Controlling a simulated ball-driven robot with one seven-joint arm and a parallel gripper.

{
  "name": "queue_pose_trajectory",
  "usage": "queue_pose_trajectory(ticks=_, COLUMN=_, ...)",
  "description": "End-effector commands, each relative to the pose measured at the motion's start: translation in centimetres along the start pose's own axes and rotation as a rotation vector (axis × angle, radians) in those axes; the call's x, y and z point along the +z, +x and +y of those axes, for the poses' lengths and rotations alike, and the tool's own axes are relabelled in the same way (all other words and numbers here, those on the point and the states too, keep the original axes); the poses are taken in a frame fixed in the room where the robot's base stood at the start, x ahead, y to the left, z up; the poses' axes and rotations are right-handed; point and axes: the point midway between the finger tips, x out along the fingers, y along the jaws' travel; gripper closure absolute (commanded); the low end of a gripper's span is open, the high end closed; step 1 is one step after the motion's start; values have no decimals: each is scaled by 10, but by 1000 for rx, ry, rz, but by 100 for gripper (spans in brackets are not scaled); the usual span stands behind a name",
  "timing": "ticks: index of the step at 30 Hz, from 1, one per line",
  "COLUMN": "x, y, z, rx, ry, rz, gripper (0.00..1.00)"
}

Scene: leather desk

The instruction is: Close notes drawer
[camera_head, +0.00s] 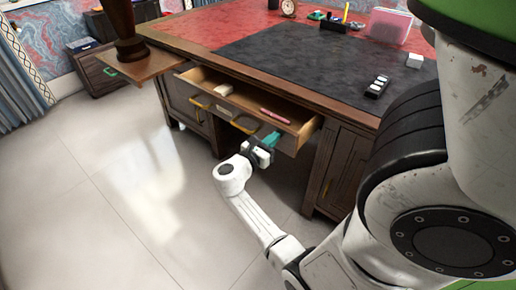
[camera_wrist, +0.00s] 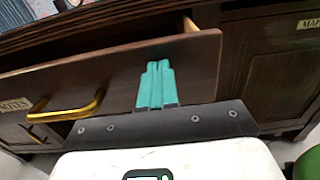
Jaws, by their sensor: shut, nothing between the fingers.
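The wide wooden drawer (camera_head: 290,141) under the desk top stands pulled out, its inside showing from above. A label reading "NOTES" (camera_wrist: 15,104) shows at the left of the wrist view, near a brass handle (camera_wrist: 66,108). A pink item (camera_head: 275,116) and a pale item (camera_head: 224,89) lie in the drawer. My gripper (camera_head: 266,146) is at the right part of the drawer front. In the wrist view its teal fingers (camera_wrist: 157,84) are together, empty, and point at the dark front panel (camera_wrist: 110,78), right of the handle. I cannot tell whether they touch it.
The desk top (camera_head: 300,58) above holds several small items. A cabinet door (camera_head: 343,172) stands right of the drawer, below it. A brown stand (camera_head: 150,66) is at the left. The pale tiled floor (camera_head: 110,200) is open in front of the desk.

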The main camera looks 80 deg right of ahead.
Motion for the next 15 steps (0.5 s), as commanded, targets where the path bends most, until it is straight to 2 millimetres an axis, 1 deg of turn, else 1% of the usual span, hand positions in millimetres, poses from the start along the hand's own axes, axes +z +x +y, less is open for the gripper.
queue_pose_trajectory(ticks=1, x=-1, y=16, z=-2, rx=-9, ry=1, rz=1, gripper=100)
queue_pose_trajectory(ticks=6, x=-3, y=64, z=-2, rx=-8, ry=3, rz=1, gripper=100)
queue_pose_trajectory(ticks=12, x=-5, y=117, z=-2, rx=-8, ry=4, rz=0, gripper=100)
queue_pose_trajectory(ticks=15, x=-5, y=140, z=-2, rx=-6, ry=5, rz=0, gripper=100)
